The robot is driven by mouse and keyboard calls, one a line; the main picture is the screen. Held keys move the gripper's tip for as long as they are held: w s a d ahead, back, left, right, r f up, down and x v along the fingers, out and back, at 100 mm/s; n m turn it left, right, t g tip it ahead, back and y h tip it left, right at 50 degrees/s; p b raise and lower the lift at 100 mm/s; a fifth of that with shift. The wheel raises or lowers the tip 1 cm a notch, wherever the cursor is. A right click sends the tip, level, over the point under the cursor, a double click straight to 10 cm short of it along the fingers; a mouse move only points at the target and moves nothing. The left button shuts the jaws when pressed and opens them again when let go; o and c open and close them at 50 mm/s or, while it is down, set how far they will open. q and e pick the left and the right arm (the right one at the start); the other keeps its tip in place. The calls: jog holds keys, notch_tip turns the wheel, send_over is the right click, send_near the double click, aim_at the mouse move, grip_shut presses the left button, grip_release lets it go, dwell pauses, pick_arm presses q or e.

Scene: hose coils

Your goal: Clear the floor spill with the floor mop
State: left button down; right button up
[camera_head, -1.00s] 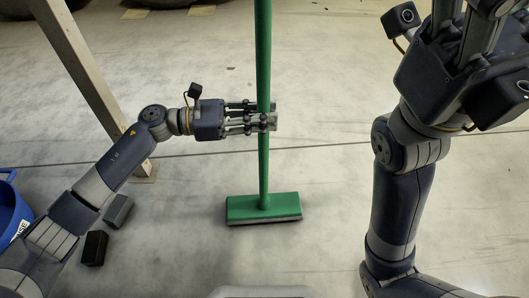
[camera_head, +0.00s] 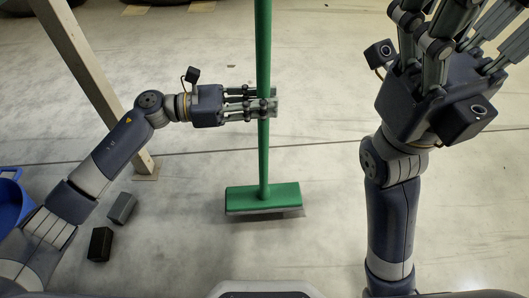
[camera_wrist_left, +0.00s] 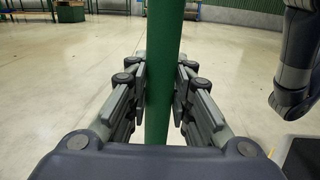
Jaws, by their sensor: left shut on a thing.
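The floor mop (camera_head: 263,197) has a long green handle, a green head and a grey pad under it. It stands nearly upright in the middle of the head view, with a shadow just below the head, which looks slightly off the floor. My left gripper (camera_head: 270,104) is shut on the handle, well above the head. The left wrist view shows the green handle (camera_wrist_left: 164,80) between the fingers of my left gripper (camera_wrist_left: 166,85). My right gripper (camera_head: 470,25) is raised at the upper right, fingers spread and empty, some tips out of frame. I cannot make out a distinct spill on the greyish, mottled floor.
A beige post (camera_head: 90,75) stands behind my left arm. A blue bucket (camera_head: 10,203) is at the left edge. A grey block (camera_head: 122,208) and a black block (camera_head: 100,244) lie on the floor near my left arm. Floor around the mop head is clear.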

aim_at(263, 90)
pick_arm(q)
jog(key=shift+r+p, duration=0.8)
jog(key=shift+r, duration=0.95)
jog(key=shift+s, duration=0.1)
